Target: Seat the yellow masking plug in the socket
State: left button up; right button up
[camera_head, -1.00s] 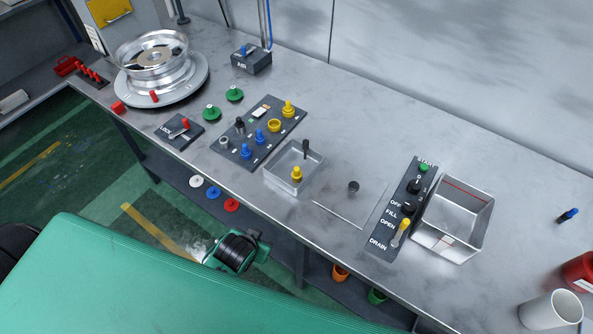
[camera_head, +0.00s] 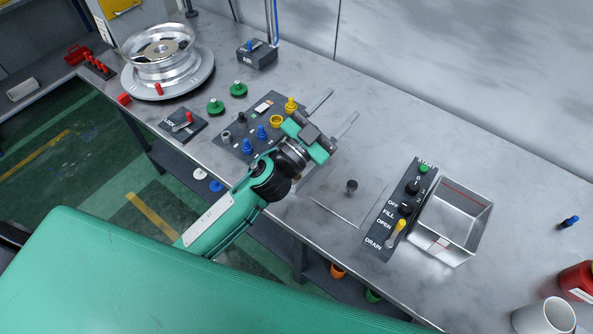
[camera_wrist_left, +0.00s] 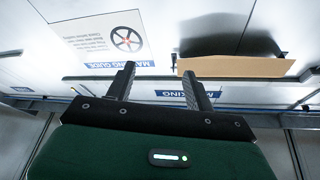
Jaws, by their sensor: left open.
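A yellow plug (camera_head: 290,105) stands upright at the far right corner of the dark panel (camera_head: 240,146) in the head view. A yellow ring-like piece (camera_head: 277,121), possibly a socket, sits just in front of it. My left gripper (camera_head: 342,104) is open above the bench, right of the panel, its fingers pointing toward the wall. The same gripper (camera_wrist_left: 160,78) shows empty in the left wrist view, facing the wall signs. The small metal tray and its yellow plug are mostly hidden behind my left arm. My right gripper is out of view.
Blue plugs (camera_head: 248,146) stand on the panel and green knobs (camera_head: 215,107) behind it. A silver wheel (camera_head: 160,55) is at the back left. A control strip (camera_head: 398,212) and a metal bin (camera_head: 450,220) are to the right.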

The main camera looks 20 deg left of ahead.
pick_arm(q)
jog(key=s+d+r+m+g+h, duration=0.2)
jog(key=d+r+m+g+h, duration=0.1)
jog(key=d+m+g+h, duration=0.4)
jog(key=s+d+f+m+g+y, duration=0.3)
jog(key=d+f+m+g+y, duration=0.1)
jog(key=f+m+g, duration=0.7)
jog(key=w+a+f+n+g+y, duration=0.15)
jog(key=w+a+y, duration=0.25)
jog(key=a+y, duration=0.45)
jog(key=w+a+f+n+y, duration=0.3)
jog(key=a+y, duration=0.3)
jog(key=a, duration=0.6)
jog(key=shift+m+h, duration=0.25)
notch_tip(320, 180, down, 8)
jog(key=p, duration=0.3)
jog(key=shift+w+d+f, duration=0.1)
jog(key=shift+w+f, duration=0.05)
jog(key=f+p, duration=0.3)
jog(key=f, duration=0.1)
jog(key=shift+d+f, duration=0.15)
jog(key=shift+d, duration=0.05)
jog(key=shift+f, duration=0.5)
jog(key=c, duration=1)
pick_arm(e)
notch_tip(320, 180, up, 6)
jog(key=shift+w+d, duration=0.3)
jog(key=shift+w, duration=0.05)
